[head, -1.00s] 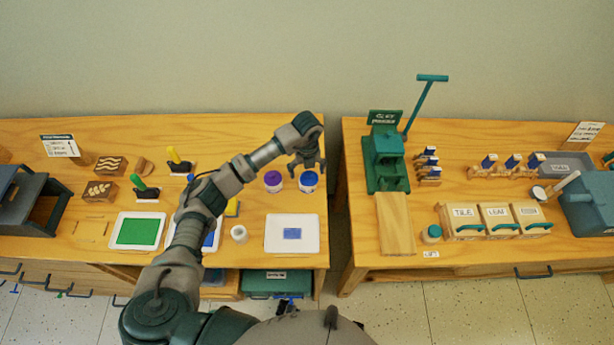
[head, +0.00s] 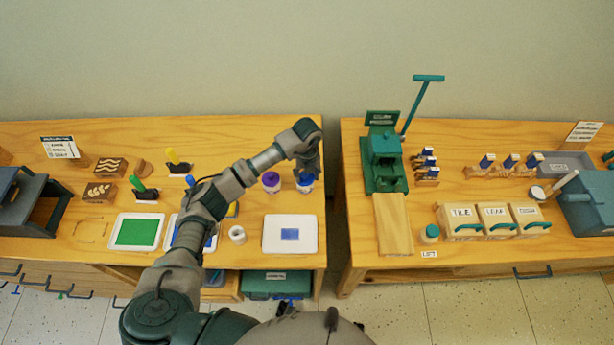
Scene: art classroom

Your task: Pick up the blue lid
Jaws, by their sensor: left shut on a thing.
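The blue lid (head: 305,178) tops a white jar (head: 304,188) near the right end of the left table. My left gripper (head: 306,171) is directly over this jar, pointing down, with its fingers shut on the blue lid. The gripper hides much of the lid. The jar still stands on the table just under the lid; I cannot tell whether the two touch. My right gripper is not in view.
A jar with a purple lid (head: 271,180) stands close to the left of the held lid. A white tray with a blue patch (head: 267,245) lies in front, with a small white roll (head: 237,234) beside it. A gap separates the right table (head: 375,262).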

